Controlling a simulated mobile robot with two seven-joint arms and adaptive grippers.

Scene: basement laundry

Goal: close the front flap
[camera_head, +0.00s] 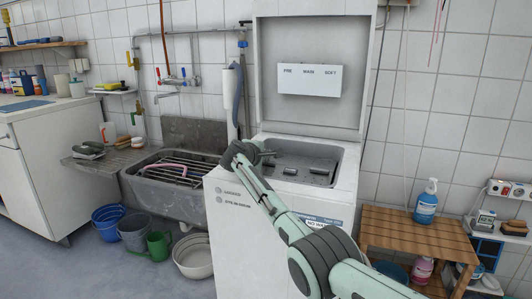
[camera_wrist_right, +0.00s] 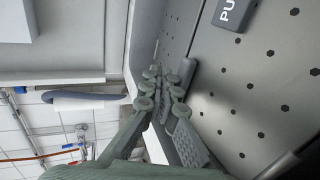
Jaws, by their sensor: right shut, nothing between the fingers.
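The top-loading washing machine (camera_head: 255,225) stands in the middle with its lid (camera_head: 310,70) raised. Its top opening (camera_head: 300,168) shows a dark grey drum with raised parts inside; which part is the front flap is unclear in the head view. My right arm crosses the machine's front, and my right gripper (camera_head: 257,153) is at the left side of the opening. In the right wrist view the gripper (camera_wrist_right: 170,80) is shut and empty, close beside a perforated metal panel (camera_wrist_right: 250,100) with a dark "PU…" button (camera_wrist_right: 232,12). Contact cannot be told. My left gripper is not in view.
A stone sink (camera_head: 180,190) with a wire rack and taps is left of the machine. Buckets (camera_head: 135,228) and a white basin (camera_head: 193,256) stand on the floor. A wooden slatted table (camera_head: 415,235) with a blue bottle (camera_head: 427,205) is to the right.

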